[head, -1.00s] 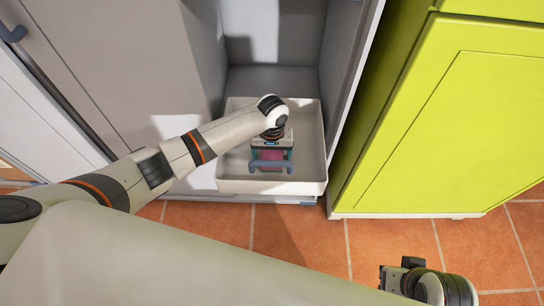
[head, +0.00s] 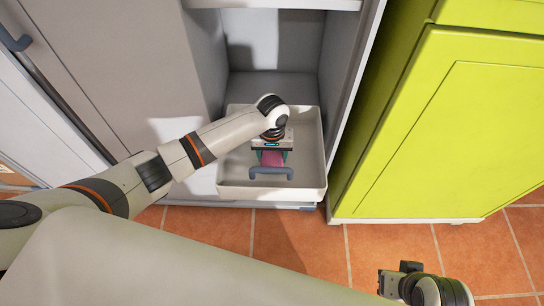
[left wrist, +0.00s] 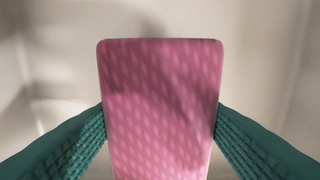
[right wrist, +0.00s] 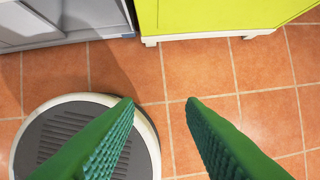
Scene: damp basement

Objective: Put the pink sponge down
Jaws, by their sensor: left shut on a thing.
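The pink sponge (left wrist: 160,110) is between the two green fingers of my left gripper (head: 271,158), which is shut on it. In the left wrist view pale tray surfaces surround the sponge. I cannot tell whether the sponge touches the tray floor. My right gripper (right wrist: 160,103) is open and empty above the tiled floor.
The tray sits at the front of an open grey cabinet (head: 275,84), with its side walls close on both sides. A lime-green cabinet (head: 450,120) stands to the right. Orange floor tiles (head: 300,235) lie in front, clear there.

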